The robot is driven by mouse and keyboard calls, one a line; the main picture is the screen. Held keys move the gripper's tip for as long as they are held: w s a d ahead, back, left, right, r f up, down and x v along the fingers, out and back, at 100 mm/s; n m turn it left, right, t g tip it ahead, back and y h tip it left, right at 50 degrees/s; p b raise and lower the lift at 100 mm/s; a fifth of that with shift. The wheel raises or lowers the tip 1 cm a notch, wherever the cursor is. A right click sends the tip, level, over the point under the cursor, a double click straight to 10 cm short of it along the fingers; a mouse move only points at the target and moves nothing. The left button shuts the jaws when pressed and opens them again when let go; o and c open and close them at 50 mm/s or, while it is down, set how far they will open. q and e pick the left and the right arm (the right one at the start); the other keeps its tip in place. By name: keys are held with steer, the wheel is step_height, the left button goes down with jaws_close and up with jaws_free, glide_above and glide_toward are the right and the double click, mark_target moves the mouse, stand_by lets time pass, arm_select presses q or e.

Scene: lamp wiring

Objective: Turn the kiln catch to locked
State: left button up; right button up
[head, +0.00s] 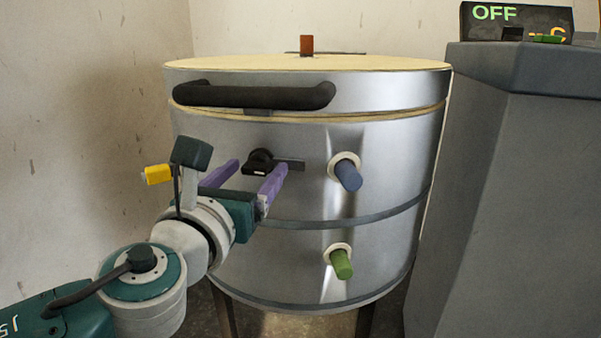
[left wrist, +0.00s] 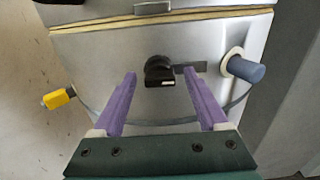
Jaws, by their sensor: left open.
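The kiln (head: 385,220) is a round metal drum with a closed cream-topped lid (head: 250,63) and a thick black handle. The kiln catch (head: 260,161) is a small black knob on the front wall, with a dark plate (head: 291,163) to its right. In the left wrist view the catch (left wrist: 158,71) has a small white mark on its lower part. My left gripper (head: 246,171) is open, its two purple fingers pointing at the kiln. In the left wrist view the left gripper (left wrist: 158,75) has the catch between its fingertips, with gaps showing on both sides. My right gripper does not show.
A blue plug (head: 348,175) and a green plug (head: 341,264) stick out of the kiln front, right of the catch. A yellow plug (head: 158,174) shows at the left. A grey cabinet (head: 500,190) stands close on the right, with an OFF display (head: 515,22) on top.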

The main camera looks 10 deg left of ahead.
arm_select(q)
jaws_close()
stand_by(0.5)
steer(key=shift+n, duration=0.4)
steer(key=n+b, duration=0.1)
steer(key=n, duration=0.1)
steer(key=shift+f+n, duration=0.1)
steer(key=shift+n, duration=0.3)
steer(key=n+b, duration=0.2)
steer(key=n, duration=0.3)
steer(key=shift+n, duration=0.3)
steer(key=n, duration=0.4)
steer(key=shift+b, duration=0.35)
steer(key=n, duration=0.4)
steer(key=shift+n, duration=0.3)
steer(key=shift+r, duration=0.2)
jaws_free()
steer(key=shift+a, duration=0.1)
